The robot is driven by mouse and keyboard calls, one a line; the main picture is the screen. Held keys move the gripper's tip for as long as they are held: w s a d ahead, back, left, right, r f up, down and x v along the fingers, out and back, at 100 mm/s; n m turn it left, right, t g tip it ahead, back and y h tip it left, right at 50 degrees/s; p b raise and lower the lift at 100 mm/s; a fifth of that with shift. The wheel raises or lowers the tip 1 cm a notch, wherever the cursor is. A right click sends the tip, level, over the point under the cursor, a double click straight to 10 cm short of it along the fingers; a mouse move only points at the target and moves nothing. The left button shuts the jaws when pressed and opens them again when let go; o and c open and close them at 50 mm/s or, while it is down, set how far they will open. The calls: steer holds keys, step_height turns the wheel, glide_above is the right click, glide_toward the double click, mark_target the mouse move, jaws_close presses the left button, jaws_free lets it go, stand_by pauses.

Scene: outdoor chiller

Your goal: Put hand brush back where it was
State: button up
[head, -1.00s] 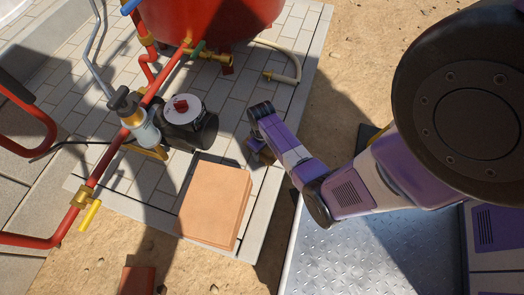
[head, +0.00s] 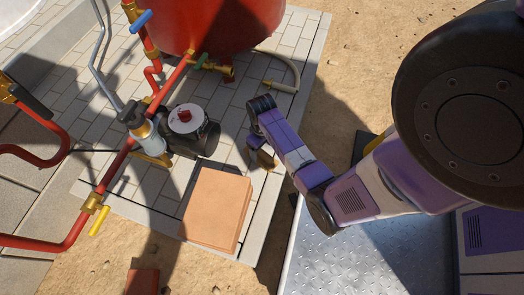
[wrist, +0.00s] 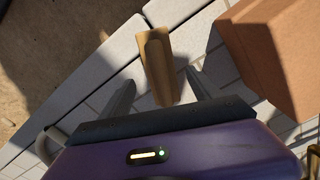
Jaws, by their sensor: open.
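The hand brush (wrist: 158,62) appears as a tan, wooden-looking piece in the wrist view. It lies near the edge of the light paving. My gripper (wrist: 159,78) is open, with one finger on each side of the brush's near end. I cannot tell whether either finger touches it. In the head view a small brown part of the brush (head: 266,159) shows below my wrist, and the rest is hidden by my arm. The bristles cannot be made out.
A terracotta-coloured block (head: 214,208) lies close beside the brush; it also shows in the wrist view (wrist: 275,50). A dark pump (head: 188,130), red pipes (head: 122,160) and a red tank (head: 215,25) stand to the left and behind. Sandy ground (head: 330,100) lies beyond the paving edge.

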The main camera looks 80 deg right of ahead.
steer(key=shift+r+p, duration=0.55)
steer(key=shift+r, duration=1.25)
